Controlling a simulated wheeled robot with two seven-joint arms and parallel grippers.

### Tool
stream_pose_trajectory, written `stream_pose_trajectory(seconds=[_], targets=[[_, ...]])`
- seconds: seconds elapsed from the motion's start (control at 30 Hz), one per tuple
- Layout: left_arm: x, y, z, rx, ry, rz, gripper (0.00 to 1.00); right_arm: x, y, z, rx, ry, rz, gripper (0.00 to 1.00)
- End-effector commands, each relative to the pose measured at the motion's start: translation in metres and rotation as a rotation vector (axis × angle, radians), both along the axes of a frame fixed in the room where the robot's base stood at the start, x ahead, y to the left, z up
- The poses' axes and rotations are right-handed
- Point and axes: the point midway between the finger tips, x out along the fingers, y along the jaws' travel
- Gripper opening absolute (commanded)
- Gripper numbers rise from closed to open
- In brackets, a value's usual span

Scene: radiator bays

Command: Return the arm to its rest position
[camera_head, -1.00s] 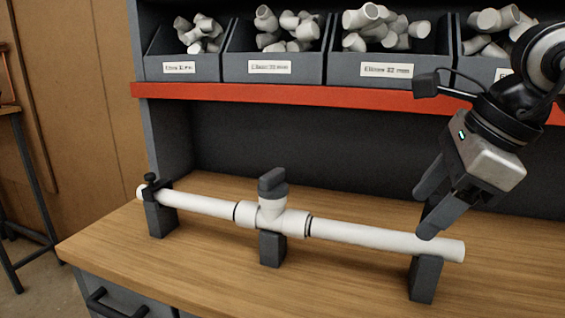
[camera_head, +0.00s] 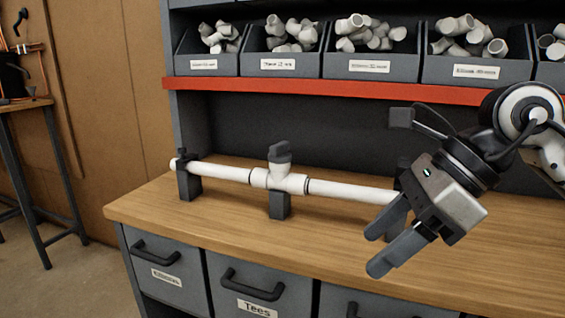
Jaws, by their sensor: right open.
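My right gripper (camera_head: 378,250) hangs in front of the workbench at the right, pointing down and left. Its two grey fingers are apart with nothing between them. Behind it, a white pipe assembly (camera_head: 345,191) lies across dark supports on the bench. The assembly has a tee fitting with a dark cap (camera_head: 280,152) near its middle. The gripper and arm hide the pipe's right end and most of the right support. I cannot tell the depth gap exactly, but the fingers look nearer to me than the pipe. My left gripper is not in view.
The wooden bench top (camera_head: 150,205) has drawers below, one labelled Tees (camera_head: 258,306). A red-edged shelf (camera_head: 330,89) above holds grey bins (camera_head: 365,65) of white fittings. A dark-legged stand (camera_head: 40,170) is at the far left. Floor shows at the lower left.

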Motion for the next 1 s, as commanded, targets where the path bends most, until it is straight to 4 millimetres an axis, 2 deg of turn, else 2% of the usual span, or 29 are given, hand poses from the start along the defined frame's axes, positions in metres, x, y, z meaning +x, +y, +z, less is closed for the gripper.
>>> stream_pose_trajectory(seconds=[0.2,0.27,0.4,0.47,0.53,0.63,0.67,0.77,0.87,0.93,0.97,1.0], targets=[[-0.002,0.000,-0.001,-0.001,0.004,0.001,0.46,-0.027,0.056,-0.015,0.312,0.218,0.066,0.58],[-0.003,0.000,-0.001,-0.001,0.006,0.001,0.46,-0.036,0.072,-0.016,0.428,0.307,0.070,0.58],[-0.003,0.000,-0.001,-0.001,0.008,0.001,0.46,-0.050,0.104,-0.006,0.796,0.598,0.022,0.58],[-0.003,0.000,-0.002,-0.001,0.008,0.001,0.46,-0.047,0.111,0.000,0.976,0.751,-0.042,0.58],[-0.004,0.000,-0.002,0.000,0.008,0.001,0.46,-0.036,0.110,0.003,1.181,0.936,-0.147,0.58],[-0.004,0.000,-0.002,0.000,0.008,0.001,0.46,-0.011,0.095,-0.010,1.449,1.203,-0.356,0.58],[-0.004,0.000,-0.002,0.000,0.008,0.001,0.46,-0.002,0.089,-0.019,1.525,1.282,-0.433,0.58],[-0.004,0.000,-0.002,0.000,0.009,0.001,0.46,0.023,0.062,-0.066,1.748,1.542,-0.732,0.58],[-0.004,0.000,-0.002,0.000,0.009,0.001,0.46,0.031,0.034,-0.136,1.914,1.781,-1.089,0.58],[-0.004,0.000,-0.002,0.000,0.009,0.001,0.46,0.024,0.018,-0.187,1.985,1.915,-1.339,0.58],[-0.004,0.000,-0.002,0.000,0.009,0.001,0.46,0.018,0.012,-0.209,-1.982,-1.945,1.431,0.58],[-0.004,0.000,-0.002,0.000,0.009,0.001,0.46,0.008,0.005,-0.236,-1.858,-1.862,1.457,0.58]])
